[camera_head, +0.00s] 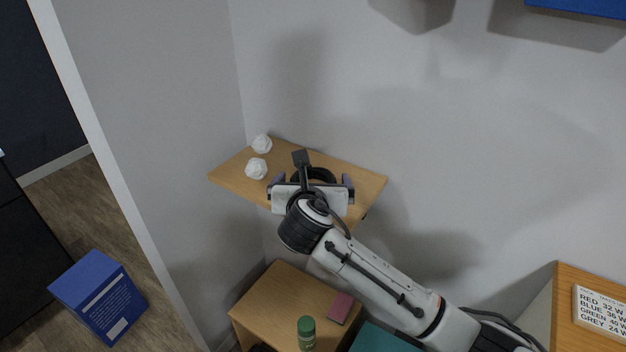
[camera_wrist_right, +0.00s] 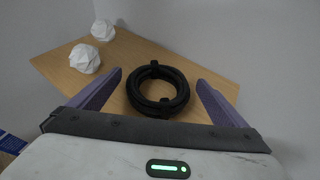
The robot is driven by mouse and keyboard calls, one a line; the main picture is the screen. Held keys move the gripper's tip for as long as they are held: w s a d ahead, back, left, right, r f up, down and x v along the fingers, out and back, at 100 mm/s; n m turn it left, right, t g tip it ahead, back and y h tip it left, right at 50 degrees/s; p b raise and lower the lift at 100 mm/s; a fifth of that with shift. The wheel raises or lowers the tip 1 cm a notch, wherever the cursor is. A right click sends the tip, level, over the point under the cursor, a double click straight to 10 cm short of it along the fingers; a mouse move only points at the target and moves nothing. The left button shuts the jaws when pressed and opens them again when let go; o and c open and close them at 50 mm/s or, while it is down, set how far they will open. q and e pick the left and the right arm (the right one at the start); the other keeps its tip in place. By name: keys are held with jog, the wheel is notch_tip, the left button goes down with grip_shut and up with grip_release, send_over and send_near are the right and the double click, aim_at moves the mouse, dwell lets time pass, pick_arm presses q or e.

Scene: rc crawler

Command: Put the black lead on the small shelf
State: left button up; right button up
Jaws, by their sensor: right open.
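The black lead (camera_wrist_right: 136,93) is a coiled black ring that lies flat on the small wooden shelf (camera_wrist_right: 62,72). In the head view the lead (camera_head: 327,174) shows partly behind my right gripper, on the right part of the shelf (camera_head: 228,174). My right gripper (camera_wrist_right: 159,84) is open, with one purple finger on each side of the coil and a gap between fingers and coil. It also shows in the head view (camera_head: 311,183), over the shelf's front edge. My left gripper is in neither view.
Two white faceted balls (camera_head: 261,143) (camera_head: 256,168) sit on the shelf's left part. Below is a wooden cabinet (camera_head: 270,293) with a green-capped bottle (camera_head: 306,333) and a pink item (camera_head: 341,308). A blue box (camera_head: 99,297) stands on the floor at left. A lettered sign (camera_head: 600,313) is at right.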

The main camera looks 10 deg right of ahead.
jog(key=shift+r, duration=0.25)
jog(key=v, duration=1.2)
jog(key=shift+s+f, duration=0.1)
jog(key=shift+f, duration=0.1)
